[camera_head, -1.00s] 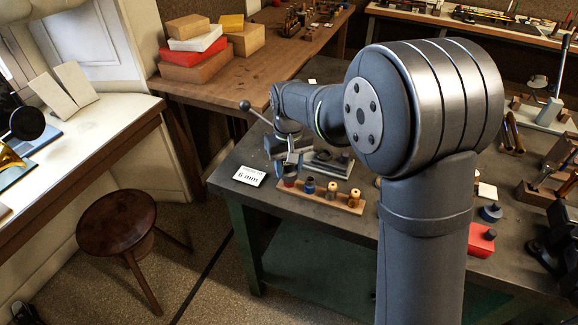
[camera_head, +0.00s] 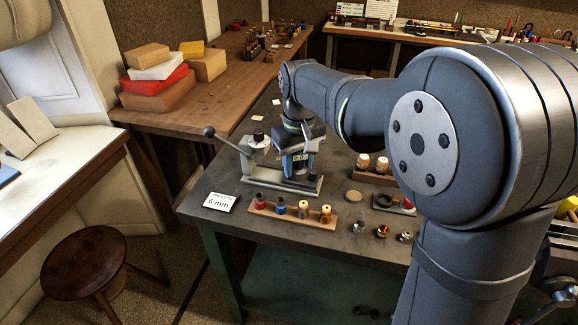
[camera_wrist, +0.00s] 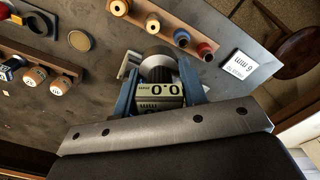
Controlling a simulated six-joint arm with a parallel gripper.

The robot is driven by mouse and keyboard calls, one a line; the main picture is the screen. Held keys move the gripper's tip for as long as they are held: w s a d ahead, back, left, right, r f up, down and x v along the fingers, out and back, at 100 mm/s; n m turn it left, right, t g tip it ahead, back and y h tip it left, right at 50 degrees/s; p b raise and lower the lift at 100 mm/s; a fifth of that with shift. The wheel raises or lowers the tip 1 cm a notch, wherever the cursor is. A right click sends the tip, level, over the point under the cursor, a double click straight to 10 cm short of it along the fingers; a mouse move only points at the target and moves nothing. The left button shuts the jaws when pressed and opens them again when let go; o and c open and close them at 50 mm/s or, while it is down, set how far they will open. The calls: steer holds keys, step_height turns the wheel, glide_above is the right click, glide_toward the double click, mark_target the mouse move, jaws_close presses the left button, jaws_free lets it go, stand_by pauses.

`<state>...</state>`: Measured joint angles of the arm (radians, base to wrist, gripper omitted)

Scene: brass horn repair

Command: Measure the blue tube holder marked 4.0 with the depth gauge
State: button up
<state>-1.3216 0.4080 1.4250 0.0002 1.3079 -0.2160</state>
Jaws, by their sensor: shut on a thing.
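My gripper (camera_wrist: 158,100) is shut on the depth gauge (camera_wrist: 168,91), whose display reads 0.0 in the wrist view. In the head view my gripper (camera_head: 297,165) holds it above a grey metal base, behind the wooden rack (camera_head: 268,212). The blue tube holder (camera_head: 281,206) stands in that rack between a red holder (camera_head: 260,200) and a cream-topped one (camera_head: 303,208). The blue holder also shows in the wrist view (camera_wrist: 182,38), apart from the gauge. Its marking is too small to read. The base partly hidden behind my gripper leaves its contact with the gauge unclear.
A lever tool (camera_head: 255,145) stands left of my gripper. A "6 mm" card (camera_head: 220,202) lies left of the rack. White-topped jars (camera_head: 372,164) stand in another rack to the right. Small metal parts (camera_head: 383,231) lie right of the wooden rack. A stool (camera_head: 83,264) is left of the bench.

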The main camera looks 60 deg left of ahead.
steer(key=s, duration=0.1)
steer(key=s+a+f, duration=0.1)
steer(key=s+a, duration=0.1)
steer(key=shift+s+f, duration=0.3)
steer(key=shift+s, duration=0.1)
glide_above(280, 199)
steer(key=shift+w+f, duration=0.1)
steer(key=shift+f, duration=2.3)
steer(key=shift+f, duration=1.9)
steer(key=o, duration=1.6)
steer(key=shift+r, duration=0.1)
steer(key=shift+r, duration=3.4)
